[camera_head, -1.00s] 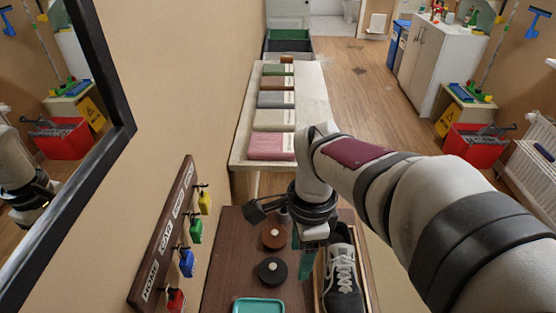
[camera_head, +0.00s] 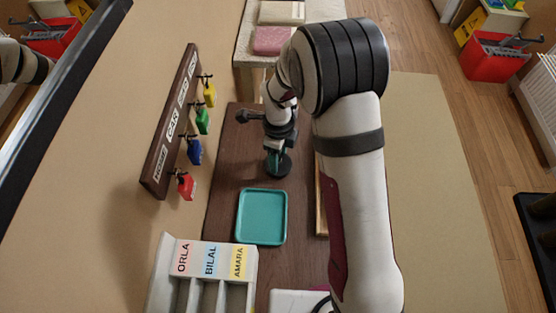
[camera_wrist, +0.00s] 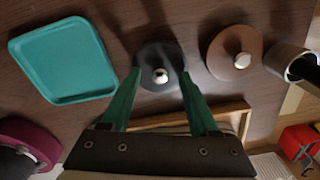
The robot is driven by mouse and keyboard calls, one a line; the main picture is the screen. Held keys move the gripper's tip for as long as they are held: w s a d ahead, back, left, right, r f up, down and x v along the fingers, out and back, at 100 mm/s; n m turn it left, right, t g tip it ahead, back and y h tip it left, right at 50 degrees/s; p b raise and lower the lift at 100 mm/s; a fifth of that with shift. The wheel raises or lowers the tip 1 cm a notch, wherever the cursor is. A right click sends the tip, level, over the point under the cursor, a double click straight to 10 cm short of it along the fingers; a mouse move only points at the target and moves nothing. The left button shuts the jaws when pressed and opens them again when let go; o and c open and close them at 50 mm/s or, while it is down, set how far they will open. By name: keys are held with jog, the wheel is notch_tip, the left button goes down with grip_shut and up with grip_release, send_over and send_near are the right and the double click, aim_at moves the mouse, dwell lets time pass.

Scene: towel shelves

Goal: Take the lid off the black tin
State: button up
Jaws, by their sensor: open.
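The black tin (camera_head: 281,171) stands on the dark brown tabletop, partly hidden under my gripper in the head view. In the wrist view the black tin (camera_wrist: 160,56) has a round dark lid with a pale lid knob (camera_wrist: 160,76). My gripper (camera_head: 276,160) points down over the tin. In the wrist view the green fingers of my gripper (camera_wrist: 159,74) are spread apart, one on each side of the knob, with nothing held. I cannot tell how high the fingertips are above the lid.
A brown tin (camera_wrist: 235,53) with a knob stands close to the right in the wrist view, then a pale round container (camera_wrist: 288,60). A teal tray (camera_head: 262,217) lies in front. A rack with key tags (camera_head: 175,122) is on the left wall. A labelled sorter (camera_head: 214,262) stands nearer.

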jog(key=shift+f, duration=0.25)
grip_shut()
jog(key=shift+r, duration=0.1)
